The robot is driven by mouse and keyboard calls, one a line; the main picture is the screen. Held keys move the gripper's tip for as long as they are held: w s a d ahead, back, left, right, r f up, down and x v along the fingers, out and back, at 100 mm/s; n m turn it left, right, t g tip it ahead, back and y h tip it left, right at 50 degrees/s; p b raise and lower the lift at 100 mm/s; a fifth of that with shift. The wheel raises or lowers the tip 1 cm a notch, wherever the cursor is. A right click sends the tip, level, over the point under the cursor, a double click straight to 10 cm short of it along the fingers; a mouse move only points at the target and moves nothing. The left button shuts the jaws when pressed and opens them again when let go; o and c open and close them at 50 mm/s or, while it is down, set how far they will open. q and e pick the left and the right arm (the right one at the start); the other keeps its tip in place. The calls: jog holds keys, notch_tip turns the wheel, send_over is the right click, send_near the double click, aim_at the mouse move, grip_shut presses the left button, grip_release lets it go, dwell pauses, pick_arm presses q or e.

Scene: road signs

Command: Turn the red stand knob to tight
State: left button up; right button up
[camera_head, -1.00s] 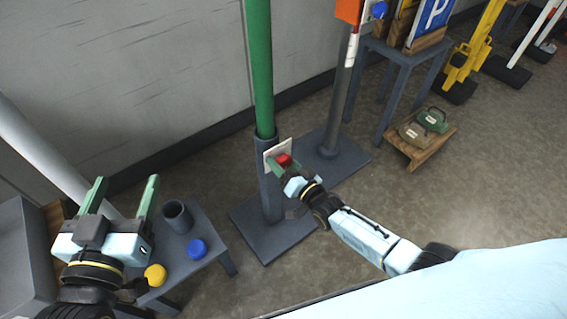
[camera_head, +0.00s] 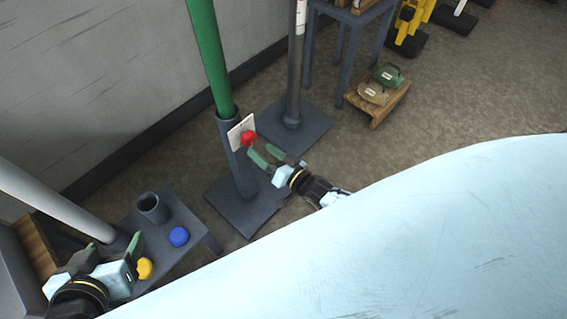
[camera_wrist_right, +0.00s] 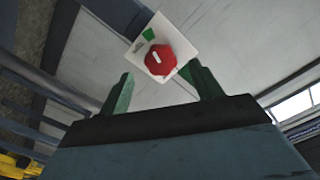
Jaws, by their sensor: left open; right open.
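The red knob (camera_head: 248,138) sits on a white plate (camera_head: 235,133) fixed to the grey socket of a stand that holds a green pole (camera_head: 211,60). In the right wrist view the red knob (camera_wrist_right: 160,59) shows a white mark, and its plate (camera_wrist_right: 181,36) carries a green patch. My right gripper (camera_head: 262,154) is open and empty, just short of the knob and apart from it. In the wrist view its fingers (camera_wrist_right: 160,90) stand either side below the knob. My left gripper (camera_head: 114,246) is open and empty at the lower left.
A low grey table (camera_head: 190,225) at the left bears a grey cup (camera_head: 153,208), a blue knob (camera_head: 179,236) and a yellow knob (camera_head: 145,268). Another stand with a grey pole (camera_head: 294,70) is behind the knob. A wooden rack (camera_head: 380,108) stands on the floor at right.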

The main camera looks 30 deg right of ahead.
pick_arm(q)
jog(key=s+a+f+g+y+p, duration=0.1)
jog(key=s+a+f+g, duration=0.2)
jog(key=s, duration=0.4)
jog(key=shift+s+f+g+y+p, duration=0.35)
jog(key=shift+f+g, duration=0.2)
jog(key=shift+g, duration=0.65)
pick_arm(e)
jog(key=v, duration=0.6)
jog(key=shift+s, duration=0.3)
pick_arm(q)
jog(key=shift+a, duration=0.1)
